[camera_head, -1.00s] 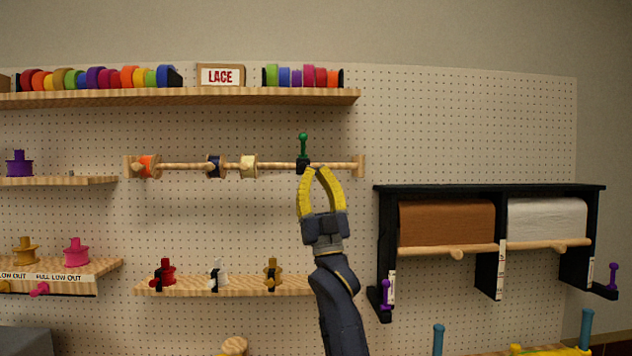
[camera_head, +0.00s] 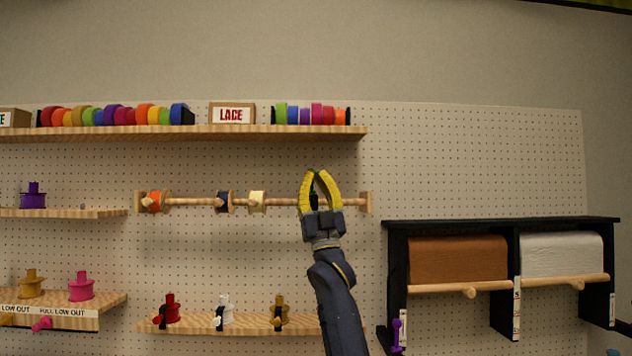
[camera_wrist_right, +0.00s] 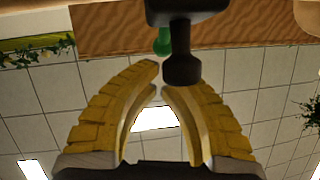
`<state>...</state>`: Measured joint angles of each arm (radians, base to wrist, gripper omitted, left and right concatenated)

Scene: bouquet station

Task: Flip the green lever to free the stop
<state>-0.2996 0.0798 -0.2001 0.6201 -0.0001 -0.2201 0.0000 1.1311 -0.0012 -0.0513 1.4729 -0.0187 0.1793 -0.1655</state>
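The green lever shows its knob in the right wrist view (camera_wrist_right: 162,42), beside the black stop (camera_wrist_right: 182,66) and just beyond my fingertips. In the head view, only a dark green bit of the lever (camera_head: 314,189) shows between my fingers, at the right part of the wooden rod (camera_head: 285,202). My right gripper (camera_head: 317,174) points up in front of it, its yellow fingertips nearly together. The wrist view shows nothing held between the tips. Whether a finger touches the lever cannot be told. My left gripper is out of view.
Orange (camera_head: 156,201), dark blue (camera_head: 223,202) and cream spools (camera_head: 257,201) hang on the rod to the left. A shelf (camera_head: 240,132) with ribbon rolls runs above. A black paper-roll rack (camera_head: 500,226) stands to the right. The pegboard between is clear.

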